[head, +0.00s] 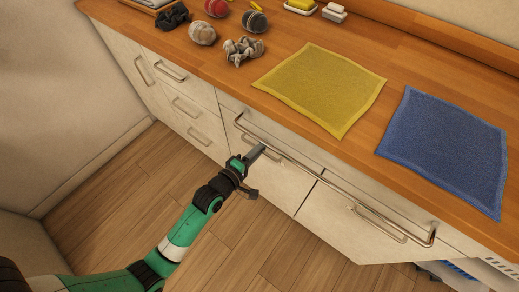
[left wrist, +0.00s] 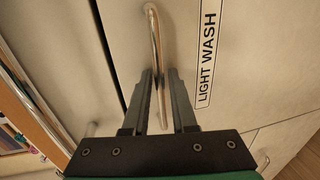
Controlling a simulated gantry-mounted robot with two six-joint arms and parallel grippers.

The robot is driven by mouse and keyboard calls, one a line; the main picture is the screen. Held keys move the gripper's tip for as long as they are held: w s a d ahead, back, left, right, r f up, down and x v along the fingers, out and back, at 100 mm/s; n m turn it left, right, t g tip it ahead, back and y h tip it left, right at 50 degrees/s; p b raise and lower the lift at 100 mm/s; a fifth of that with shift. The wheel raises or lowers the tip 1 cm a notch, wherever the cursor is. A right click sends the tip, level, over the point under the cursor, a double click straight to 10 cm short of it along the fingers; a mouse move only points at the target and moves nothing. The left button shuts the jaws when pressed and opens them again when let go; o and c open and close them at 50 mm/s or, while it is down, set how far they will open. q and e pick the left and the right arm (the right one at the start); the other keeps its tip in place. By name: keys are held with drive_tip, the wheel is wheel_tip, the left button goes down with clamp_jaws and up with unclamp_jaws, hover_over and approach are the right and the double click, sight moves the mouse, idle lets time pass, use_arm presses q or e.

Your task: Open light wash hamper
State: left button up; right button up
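The light wash hamper is a pale front panel (head: 272,183) under the counter, shut flush with its neighbours in the head view. In the left wrist view its black-on-white "LIGHT WASH" label (left wrist: 208,50) stands right of its metal bar handle (left wrist: 154,40). My left gripper (head: 261,150) is at this panel's handle in the head view. In the left wrist view my left gripper's fingers (left wrist: 160,75) are apart, one on each side of the bar, with the bar running between them. My right gripper is in neither view.
A long metal rail (head: 335,184) runs along the counter front, close above my left gripper. A second panel with a handle (head: 375,226) is to the right, drawers (head: 190,107) to the left. Yellow (head: 320,88) and blue (head: 445,148) cloths lie on the counter.

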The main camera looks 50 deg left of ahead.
use_arm(q)
clamp_jaws()
idle(1.3)
